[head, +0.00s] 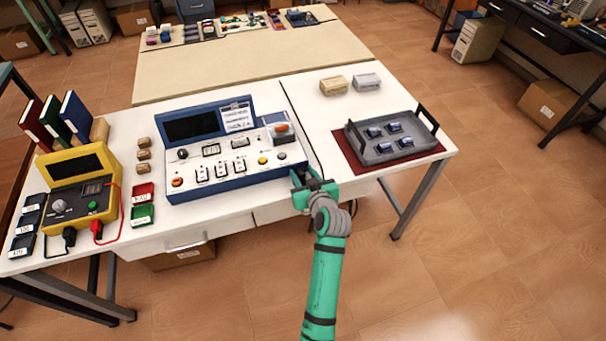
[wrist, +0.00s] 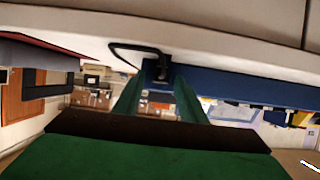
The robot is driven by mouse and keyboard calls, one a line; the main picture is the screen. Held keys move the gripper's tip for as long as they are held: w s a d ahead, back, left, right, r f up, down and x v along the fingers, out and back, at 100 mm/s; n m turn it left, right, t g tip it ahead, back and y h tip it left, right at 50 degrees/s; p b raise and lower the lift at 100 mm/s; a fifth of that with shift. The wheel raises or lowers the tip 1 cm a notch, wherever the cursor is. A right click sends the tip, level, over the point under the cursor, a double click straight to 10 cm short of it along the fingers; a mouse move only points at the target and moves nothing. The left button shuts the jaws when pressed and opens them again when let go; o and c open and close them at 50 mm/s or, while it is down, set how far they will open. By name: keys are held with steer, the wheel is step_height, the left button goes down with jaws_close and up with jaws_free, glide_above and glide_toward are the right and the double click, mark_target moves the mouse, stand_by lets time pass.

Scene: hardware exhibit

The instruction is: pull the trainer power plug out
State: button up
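The trainer is a blue and white console (head: 207,185) with a dark screen, standing on the white table. In the wrist view its blue side (wrist: 235,88) shows at the top right. The black power plug (wrist: 161,70) sits against the trainer's blue side, with a black cable (wrist: 122,45) looping to the left. My gripper (head: 299,181) is at the trainer's right front corner, at the table's front edge. In the wrist view its two green fingers (wrist: 160,76) stand apart, with the plug between or just beyond their tips. I cannot tell if they touch it. The head view hides the plug.
A grey tray (head: 352,143) with handles stands on a dark red mat to the right. Two small boxes (head: 334,85) are behind it. A yellow meter (head: 105,160) with leads is at the left.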

jaws_close()
steer(key=shift+s+d, duration=0.2)
steer(key=shift+s, duration=0.4)
steer(key=shift+s+d, duration=0.15)
steer(key=shift+s, duration=0.4)
steer(key=shift+o, duration=0.4)
jaws_free()
steer(key=shift+s, duration=0.1)
steer(key=v, duration=1)
steer(key=shift+s+d, duration=0.2)
steer(key=shift+s, duration=0.05)
steer(key=shift+a+r, duration=0.1)
steer(key=shift+r, duration=0.05)
steer(key=shift+s, duration=0.1)
